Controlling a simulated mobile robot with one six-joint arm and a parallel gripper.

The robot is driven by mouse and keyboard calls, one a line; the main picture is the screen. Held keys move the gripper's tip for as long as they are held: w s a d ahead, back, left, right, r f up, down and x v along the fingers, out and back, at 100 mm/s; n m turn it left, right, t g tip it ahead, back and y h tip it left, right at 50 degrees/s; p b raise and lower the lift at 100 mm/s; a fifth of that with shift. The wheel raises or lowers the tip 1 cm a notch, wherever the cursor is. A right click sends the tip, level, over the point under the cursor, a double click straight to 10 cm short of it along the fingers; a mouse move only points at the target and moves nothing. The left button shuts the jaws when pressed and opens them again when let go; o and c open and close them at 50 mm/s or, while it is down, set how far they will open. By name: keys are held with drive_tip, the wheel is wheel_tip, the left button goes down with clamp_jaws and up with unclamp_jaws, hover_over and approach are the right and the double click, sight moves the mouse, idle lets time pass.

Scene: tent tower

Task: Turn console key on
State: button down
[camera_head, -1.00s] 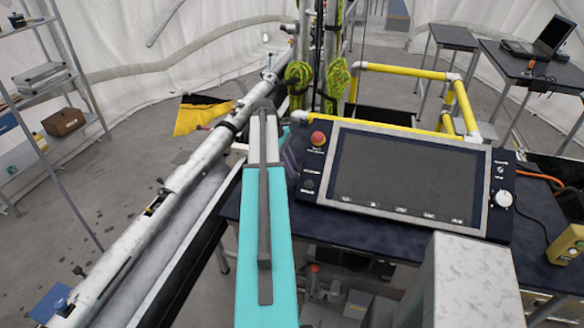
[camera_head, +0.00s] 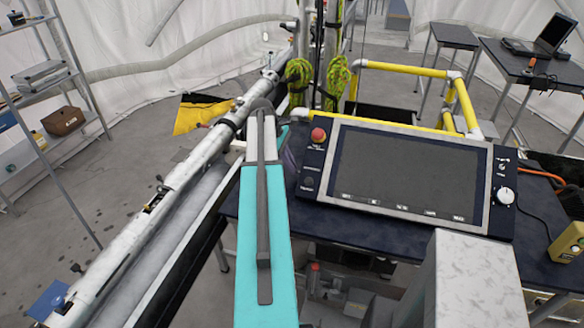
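The console (camera_head: 410,174) sits tilted on the dark table, with a large dark screen in a grey frame. A red emergency button (camera_head: 318,134) is at its upper left. On its right panel are a white round knob (camera_head: 504,196) and a small switch or key (camera_head: 502,167) above it; it is too small to tell which, or its position. My teal arm reaches up the middle of the view, left of the console. My gripper is hidden behind the arm's far end, so its fingers cannot be seen.
Yellow railing (camera_head: 405,70) stands behind the console. A long white pole (camera_head: 170,185) runs diagonally on the left. An orange cable (camera_head: 540,175) and a yellow box (camera_head: 566,241) lie on the table's right side. A laptop table (camera_head: 520,62) stands at the back right.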

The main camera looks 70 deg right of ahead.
drive_tip(key=shift+s+a+f+m+h+b, duration=0.15)
drive_tip(key=shift+a+h+b, duration=0.1)
drive_tip(key=shift+h+b, duration=0.6)
drive_tip(key=shift+w+a+f+m+h+b, duration=0.15)
drive_tip(key=shift+h+b, duration=0.4)
drive_tip(key=shift+b, duration=0.55)
drive_tip(key=shift+s+a+f+m+h+b, duration=0.1)
drive_tip(key=shift+a+h+b, duration=0.2)
drive_tip(key=shift+h+b, duration=0.55)
drive_tip(key=h+b, duration=0.1)
drive_tip(key=b, duration=0.1)
drive_tip(key=h+b, duration=0.1)
drive_tip(key=b, duration=0.2)
drive_tip(key=m+h+b, duration=0.1)
drive_tip(key=h+b, duration=0.1)
drive_tip(key=shift+a+f+b, duration=0.3)
drive_tip(key=shift+b, duration=0.1)
drive_tip(key=shift+h+b, duration=0.25)
drive_tip(key=shift+b, duration=0.45)
drive_tip(key=b, duration=0.2)
drive_tip(key=h+b, duration=0.1)
drive_tip(key=b, duration=0.2)
drive_tip(key=shift+a+f+m+h, duration=0.15)
drive_tip(key=shift+f+m+h, duration=0.15)
drive_tip(key=shift+r+g+h+b, duration=0.1)
drive_tip(key=shift+g+h+b, duration=0.35)
drive_tip(key=shift+b, duration=1.35)
drive_tip(key=c, duration=2)
unclamp_jaws()
